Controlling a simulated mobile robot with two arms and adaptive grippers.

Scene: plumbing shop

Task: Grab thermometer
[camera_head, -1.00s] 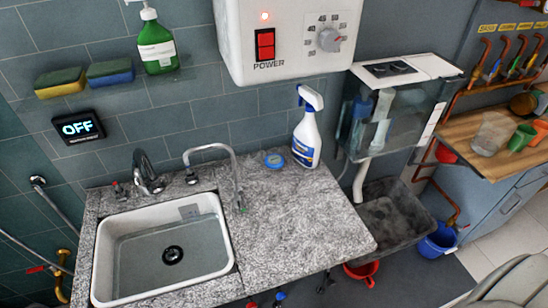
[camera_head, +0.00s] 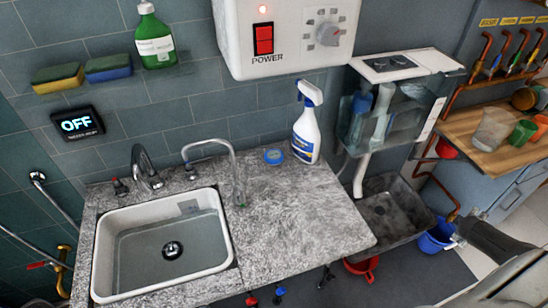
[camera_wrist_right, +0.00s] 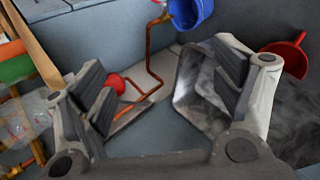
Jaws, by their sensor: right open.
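I cannot make out a thermometer for certain in either view. A small round blue-rimmed object (camera_head: 274,156) lies on the grey granite counter (camera_head: 290,215), left of the spray bottle (camera_head: 306,130); it is too small to tell what it is. My right gripper (camera_wrist_right: 163,88) is open, its two padded fingers wide apart with nothing between them in the wrist view. In the head view my right arm comes in at the lower right, and its front end is beside the blue bucket (camera_head: 437,235). My left gripper is out of view.
A white sink (camera_head: 165,245) is set in the counter at left, with curved taps behind it. A white POWER box (camera_head: 285,40) hangs above. A dark basin (camera_head: 390,215) stands right of the counter. A wooden bench (camera_head: 485,125) with cups is at right. A red bucket (camera_head: 362,268) is below.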

